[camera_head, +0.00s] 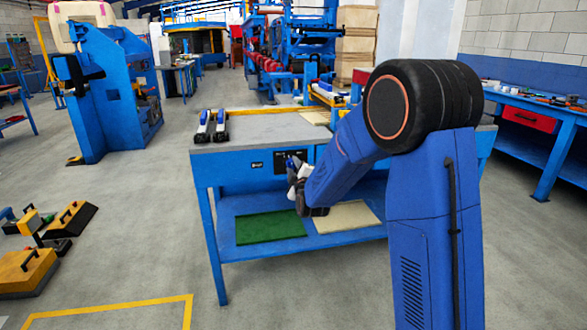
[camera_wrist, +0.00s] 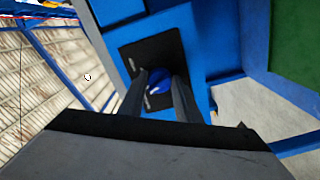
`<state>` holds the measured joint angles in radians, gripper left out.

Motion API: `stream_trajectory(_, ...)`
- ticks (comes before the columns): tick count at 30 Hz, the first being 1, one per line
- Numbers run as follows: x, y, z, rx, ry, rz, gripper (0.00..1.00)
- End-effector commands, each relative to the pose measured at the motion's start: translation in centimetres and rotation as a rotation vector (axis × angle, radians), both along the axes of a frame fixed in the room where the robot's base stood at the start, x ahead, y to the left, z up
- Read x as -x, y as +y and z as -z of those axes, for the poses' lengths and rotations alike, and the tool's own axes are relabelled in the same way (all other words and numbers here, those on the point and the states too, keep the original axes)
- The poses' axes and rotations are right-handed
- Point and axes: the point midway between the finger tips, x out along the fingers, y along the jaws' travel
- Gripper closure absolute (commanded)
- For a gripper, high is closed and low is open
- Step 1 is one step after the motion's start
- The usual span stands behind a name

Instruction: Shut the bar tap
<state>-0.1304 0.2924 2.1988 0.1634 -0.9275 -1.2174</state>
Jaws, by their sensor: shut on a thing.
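The bar tap's blue handle (camera_wrist: 158,79) shows in the wrist view in front of a black plate (camera_wrist: 150,58) with white lettering, set on a blue panel. My gripper (camera_wrist: 157,88) has its two dark fingers on either side of the blue handle and is shut on it. The fingers and gripper body hide much of the tap. In the head view, my gripper (camera_head: 294,166) is at the black plate (camera_head: 281,158) on the front of a blue workbench (camera_head: 230,171). My arm covers part of this front.
The workbench top (camera_head: 258,128) carries two white-and-blue devices (camera_head: 211,126). Its lower shelf holds a green mat (camera_head: 270,226) and a beige sheet (camera_head: 345,217). Yellow cases (camera_head: 26,270) lie on the floor at left. Open floor lies before the bench.

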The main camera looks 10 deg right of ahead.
Motion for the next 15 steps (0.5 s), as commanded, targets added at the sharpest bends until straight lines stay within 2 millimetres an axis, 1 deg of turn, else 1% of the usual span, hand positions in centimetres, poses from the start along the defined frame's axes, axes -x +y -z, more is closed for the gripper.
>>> stream_trajectory(6,0.04,0.02,0.07,0.188,0.002,-0.001,0.92)
stream_trajectory(15,0.05,0.03,0.05,0.376,0.003,-0.001,0.92)
